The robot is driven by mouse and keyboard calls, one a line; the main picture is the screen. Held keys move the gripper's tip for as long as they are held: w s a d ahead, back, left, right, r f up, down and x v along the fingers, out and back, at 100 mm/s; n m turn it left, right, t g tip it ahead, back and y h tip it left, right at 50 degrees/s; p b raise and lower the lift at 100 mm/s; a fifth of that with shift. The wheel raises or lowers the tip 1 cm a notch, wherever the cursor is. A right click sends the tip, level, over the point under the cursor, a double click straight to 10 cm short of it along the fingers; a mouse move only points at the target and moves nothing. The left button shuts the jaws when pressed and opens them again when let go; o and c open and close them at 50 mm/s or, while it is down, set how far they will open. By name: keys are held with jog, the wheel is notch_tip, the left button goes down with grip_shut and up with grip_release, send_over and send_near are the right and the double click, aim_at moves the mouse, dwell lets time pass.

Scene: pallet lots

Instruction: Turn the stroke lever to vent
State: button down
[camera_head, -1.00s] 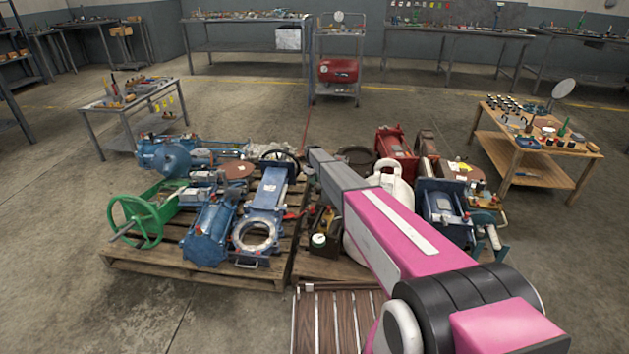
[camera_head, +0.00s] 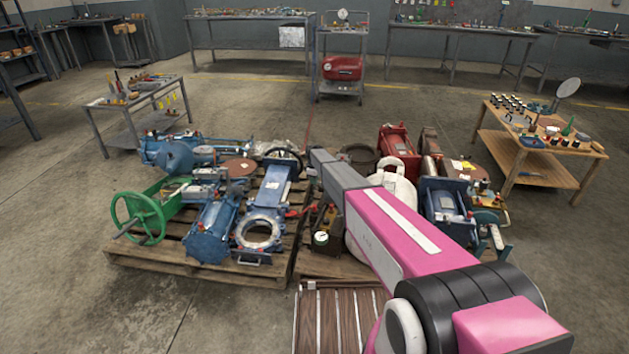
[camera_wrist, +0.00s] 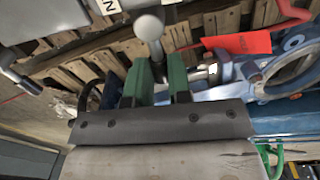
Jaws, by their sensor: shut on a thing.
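In the wrist view, my gripper (camera_wrist: 160,72) has two green fingers closed around the stem of a lever with a pale grey ball knob (camera_wrist: 148,28). I take this to be the stroke lever. The knob stands out past the fingertips, and the lower stem is hidden between the fingers. Light label plates with dark letters (camera_wrist: 46,27) lie near the lever at the top, only partly in view; I cannot read a vent mark. In the head view my arm hides the gripper and lever.
A red tag (camera_wrist: 240,42) and a blue valve with a round opening (camera_wrist: 296,70) lie close right of the fingers. In the head view, blue machinery and a green handwheel (camera_head: 142,218) crowd the wooden pallet (camera_head: 190,266). Floor is clear at left.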

dwell(0.3)
jog(key=c, duration=1.1)
grip_release()
jog(key=shift+o, duration=0.2)
jog(key=shift+r, duration=0.15)
notch_tip(320, 180, up, 11)
jog(key=shift+s+f, duration=0.2)
jog(key=shift+s, duration=0.1)
jog(key=s+d+r+m, duration=0.3)
jog(key=s+d, duration=0.3)
jog(key=s, duration=1.1)
jog(key=s+d+r+m, duration=0.3)
jog(key=s+d+m, duration=0.3)
jog(key=s, duration=1.1)
jog(key=s+d+r+m, duration=0.2)
jog(key=s+d+m, duration=0.3)
jog(key=s, duration=1.2)
jog(key=d, duration=0.2)
jog(key=shift+s+d+r+g, duration=0.3)
jog(key=shift+s+d+r, duration=0.1)
